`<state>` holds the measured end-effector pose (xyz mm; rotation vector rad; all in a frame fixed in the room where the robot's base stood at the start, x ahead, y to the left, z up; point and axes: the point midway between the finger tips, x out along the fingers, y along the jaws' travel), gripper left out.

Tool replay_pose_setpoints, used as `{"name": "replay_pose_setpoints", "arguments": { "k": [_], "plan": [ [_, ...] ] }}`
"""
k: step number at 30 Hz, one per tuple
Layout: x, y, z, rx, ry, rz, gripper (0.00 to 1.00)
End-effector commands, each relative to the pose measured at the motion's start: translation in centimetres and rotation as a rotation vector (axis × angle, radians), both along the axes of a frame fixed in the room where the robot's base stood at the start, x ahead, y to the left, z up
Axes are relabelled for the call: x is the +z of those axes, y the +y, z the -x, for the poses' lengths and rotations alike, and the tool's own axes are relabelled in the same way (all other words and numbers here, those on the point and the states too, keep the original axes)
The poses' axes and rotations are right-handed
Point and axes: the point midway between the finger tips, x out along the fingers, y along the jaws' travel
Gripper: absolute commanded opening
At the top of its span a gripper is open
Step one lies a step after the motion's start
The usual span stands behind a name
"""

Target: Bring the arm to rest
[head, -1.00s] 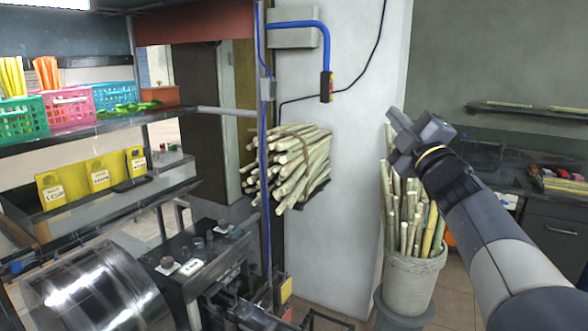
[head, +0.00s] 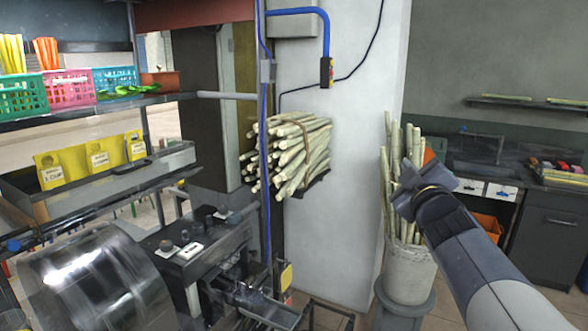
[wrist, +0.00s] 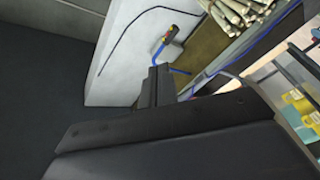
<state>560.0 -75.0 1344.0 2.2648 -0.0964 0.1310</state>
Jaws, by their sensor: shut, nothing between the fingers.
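My gripper (head: 408,176) is at the right of the head view, at the end of my raised arm, in front of a bucket of cane. It is shut and holds nothing. In the wrist view the gripper (wrist: 158,85) shows as dark parts against the white wall, with its tips hard to make out. It looks clear of everything around it, though its gap to the upright cane (head: 388,180) behind it cannot be told. Part of the cane is hidden by my gripper and arm.
A bundle of cut cane (head: 290,155) sits on a wall bracket. The cane bucket (head: 408,275) stands on a stool (head: 402,310). The press (head: 190,250) and a metal drum (head: 95,285) are at lower left. Shelves hold coloured baskets (head: 70,88). A counter with a sink (head: 483,170) is at right.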

Motion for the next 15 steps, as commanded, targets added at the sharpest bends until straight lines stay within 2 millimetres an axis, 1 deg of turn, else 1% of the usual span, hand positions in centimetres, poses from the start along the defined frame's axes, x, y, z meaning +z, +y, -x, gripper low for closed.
{"name": "replay_pose_setpoints", "arguments": {
  "k": [1, 6, 12, 15],
  "plan": [
    [-1.3, -0.1, 0.2, -0.010, 0.021, -0.017, 0.00],
    [-4.7, -0.4, 0.9, -0.046, 0.095, -0.077, 0.00],
    [-8.0, -0.7, 1.7, -0.083, 0.170, -0.136, 0.00],
    [-9.3, -0.8, 2.0, -0.095, 0.198, -0.156, 0.00]
  ]
}}
